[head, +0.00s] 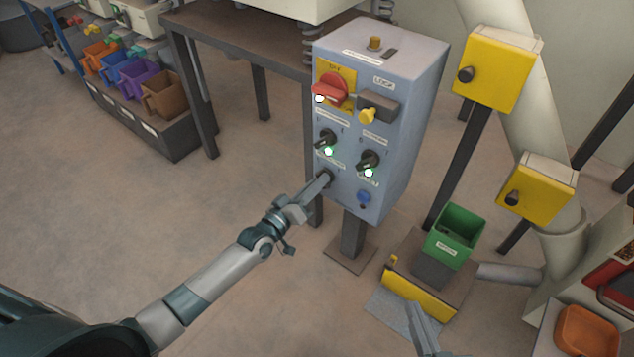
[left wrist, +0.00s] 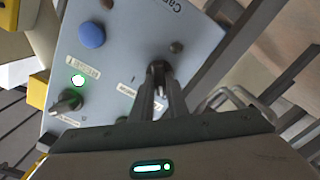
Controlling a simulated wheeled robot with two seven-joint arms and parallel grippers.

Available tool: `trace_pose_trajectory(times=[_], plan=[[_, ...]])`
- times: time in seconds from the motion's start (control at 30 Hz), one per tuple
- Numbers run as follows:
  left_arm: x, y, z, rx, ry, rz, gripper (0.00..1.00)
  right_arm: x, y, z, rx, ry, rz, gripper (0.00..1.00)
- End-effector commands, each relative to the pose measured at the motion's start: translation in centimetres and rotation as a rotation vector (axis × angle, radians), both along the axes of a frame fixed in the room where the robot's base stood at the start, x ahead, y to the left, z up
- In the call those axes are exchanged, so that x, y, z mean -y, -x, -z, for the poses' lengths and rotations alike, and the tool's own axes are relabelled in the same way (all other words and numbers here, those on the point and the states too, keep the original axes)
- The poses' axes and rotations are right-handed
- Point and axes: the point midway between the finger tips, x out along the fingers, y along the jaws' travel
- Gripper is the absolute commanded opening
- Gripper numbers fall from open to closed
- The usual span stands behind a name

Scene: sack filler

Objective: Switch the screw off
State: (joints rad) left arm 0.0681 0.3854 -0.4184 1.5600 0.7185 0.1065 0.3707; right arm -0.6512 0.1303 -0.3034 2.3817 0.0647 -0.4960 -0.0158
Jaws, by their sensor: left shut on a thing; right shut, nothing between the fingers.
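The blue-grey control box (head: 398,150) stands on a post. My left gripper (head: 325,180) is shut on a small dark knob low on the left of its front face. In the left wrist view that knob (left wrist: 158,68) sits between the fingertips. Two more black selector knobs are higher: the left one (head: 324,139) and the right one (head: 368,159), each with a lit green-white lamp below. The small labels are too blurred for me to tell which knob is the screw's. My right gripper (head: 414,312) is shut and empty at the bottom of the head view.
A green bin (head: 455,233) stands right of the post. Yellow boxes (head: 497,68) stand further right. Floor at left is free.

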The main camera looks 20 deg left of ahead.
Motion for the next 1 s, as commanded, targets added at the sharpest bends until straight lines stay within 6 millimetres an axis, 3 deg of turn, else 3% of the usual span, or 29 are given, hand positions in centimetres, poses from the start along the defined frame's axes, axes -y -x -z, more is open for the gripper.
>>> trace_pose_trajectory(times=[0.37, 0.4, 0.47, 1.0], plan=[[0.0, 0.0, 0.1, -0.005, 0.009, 0.000, 0.00, 0.0, 0.0, 0.0, -0.002, 0.001, 0.000, 0.00], [0.0, 0.0, 0.1, -0.005, 0.009, 0.000, 0.19, 0.0, 0.0, 0.0, -0.002, 0.001, 0.000, 0.00], [0.0, 0.0, 0.1, -0.004, 0.008, 0.000, 0.33, 0.0, 0.0, 0.0, -0.002, 0.001, 0.000, 0.00], [-0.4, 1.0, 0.1, -0.005, 0.007, -0.001, 0.33, 0.1, 0.2, 0.3, -0.022, 0.005, -0.002, 0.00]])
